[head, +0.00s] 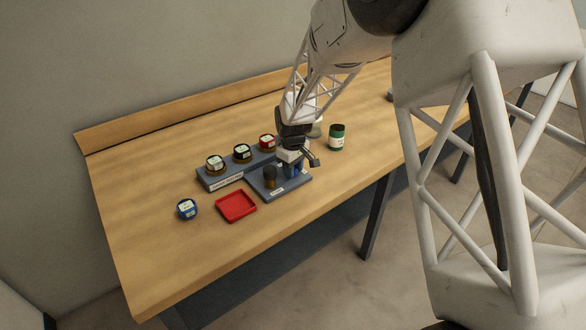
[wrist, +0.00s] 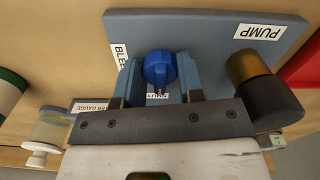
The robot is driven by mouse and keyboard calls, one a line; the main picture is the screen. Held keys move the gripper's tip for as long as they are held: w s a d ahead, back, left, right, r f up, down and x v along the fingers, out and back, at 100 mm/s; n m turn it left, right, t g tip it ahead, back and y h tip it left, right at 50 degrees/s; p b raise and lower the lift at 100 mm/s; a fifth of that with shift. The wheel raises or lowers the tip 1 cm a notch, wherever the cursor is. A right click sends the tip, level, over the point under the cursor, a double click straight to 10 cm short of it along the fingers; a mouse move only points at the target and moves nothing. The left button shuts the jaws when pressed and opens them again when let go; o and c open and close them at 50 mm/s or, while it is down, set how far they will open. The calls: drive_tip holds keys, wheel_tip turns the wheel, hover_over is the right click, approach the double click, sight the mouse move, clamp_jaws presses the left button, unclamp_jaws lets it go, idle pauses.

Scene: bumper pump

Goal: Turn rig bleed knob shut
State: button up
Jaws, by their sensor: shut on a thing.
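The blue bleed knob (wrist: 158,68) sits on the slate-blue rig plate (wrist: 205,30), between the two fingers of my gripper (wrist: 160,80) in the wrist view. The gripper is shut on the knob. A "BLEED" label, partly cut off by a finger, is left of the knob, and another small label is mostly hidden below it. In the head view, my gripper (head: 292,168) reaches down over the right part of the rig plate (head: 290,187). The knob is hard to make out there.

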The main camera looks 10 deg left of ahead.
drive_tip(key=shift+n, duration=0.3)
drive_tip(key=o, duration=0.9)
drive_tip(key=shift+r, duration=3.9)
